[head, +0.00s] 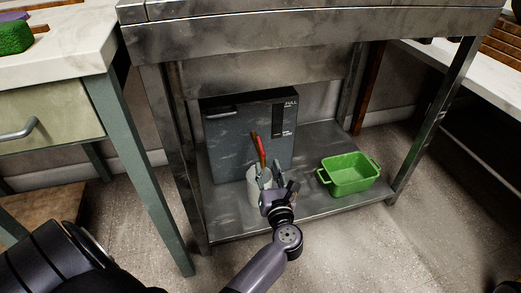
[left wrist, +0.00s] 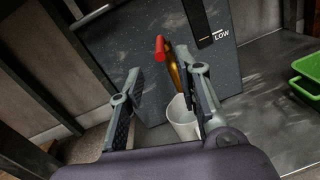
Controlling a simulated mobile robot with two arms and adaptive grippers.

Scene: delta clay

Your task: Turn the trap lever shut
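The trap is a dark grey box (head: 230,150) standing on the lower metal shelf, with a level window marked FULL at the top; its LOW mark shows in the left wrist view (left wrist: 221,36). The lever with a red end (head: 261,148) stands up at the front of the box; in the left wrist view its red tip (left wrist: 160,47) and brass-coloured part lean slightly. My left gripper (head: 268,174) is open in front of it, fingers apart. The lever appears between the fingers, nearer the right one; I cannot tell whether they touch. My right gripper is not in view.
A white cup-like container (head: 254,190) stands below the lever, close to my left gripper. A green tray (head: 350,184) sits on the shelf to the right. Metal table legs (head: 170,150) and the tabletop (head: 300,32) frame the space.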

